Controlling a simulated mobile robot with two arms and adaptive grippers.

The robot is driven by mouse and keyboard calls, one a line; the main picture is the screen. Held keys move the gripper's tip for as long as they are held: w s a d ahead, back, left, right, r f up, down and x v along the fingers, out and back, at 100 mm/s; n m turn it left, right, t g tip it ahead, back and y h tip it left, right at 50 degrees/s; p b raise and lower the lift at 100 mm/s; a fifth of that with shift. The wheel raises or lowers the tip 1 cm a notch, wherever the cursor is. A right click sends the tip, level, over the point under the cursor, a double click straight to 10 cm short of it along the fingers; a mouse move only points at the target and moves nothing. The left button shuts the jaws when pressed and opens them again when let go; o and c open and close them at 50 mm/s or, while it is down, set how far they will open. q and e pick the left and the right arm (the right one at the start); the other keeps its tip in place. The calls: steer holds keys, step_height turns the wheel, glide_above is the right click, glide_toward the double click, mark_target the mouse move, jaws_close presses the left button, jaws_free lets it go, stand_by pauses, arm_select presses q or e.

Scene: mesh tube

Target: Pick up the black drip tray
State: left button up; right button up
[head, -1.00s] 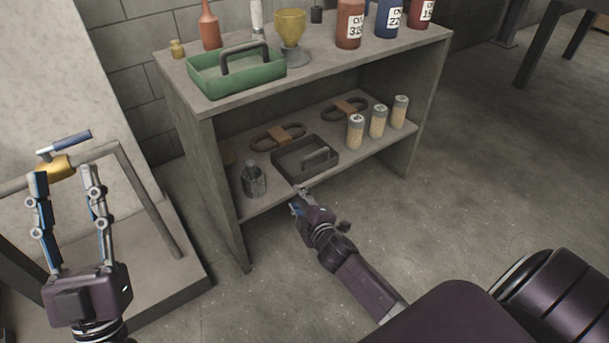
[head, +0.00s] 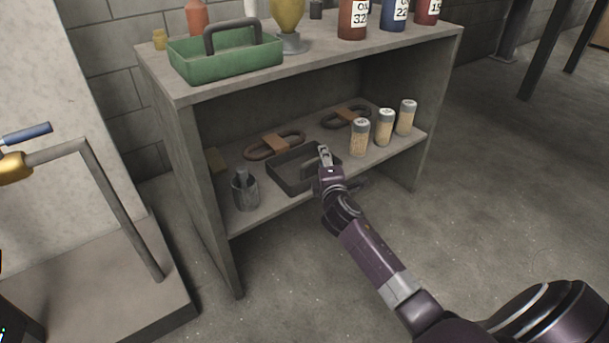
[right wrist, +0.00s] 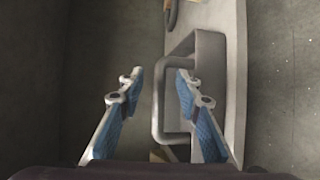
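The black drip tray (head: 284,182) sits on the lower shelf of the grey bench, towards the front edge. My right gripper (head: 324,153) is over the right part of the tray and hides that part and most of its handle. In the right wrist view, the tray (right wrist: 213,65) is at centre right, and its handle (right wrist: 158,105) shows between the two spread fingers of my right gripper (right wrist: 158,76). The fingers are apart, with no clear contact on the handle. My left gripper is out of view.
A dark metal can (head: 245,192) stands left of the tray. A strapped dark loop (head: 275,145) lies behind it, another (head: 345,117) further right. Several filled jars (head: 360,138) stand to the right. The upper shelf board (head: 320,62) with a green tray (head: 225,60) is above.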

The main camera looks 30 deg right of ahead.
steer(key=shift+x, duration=0.95)
jaws_close()
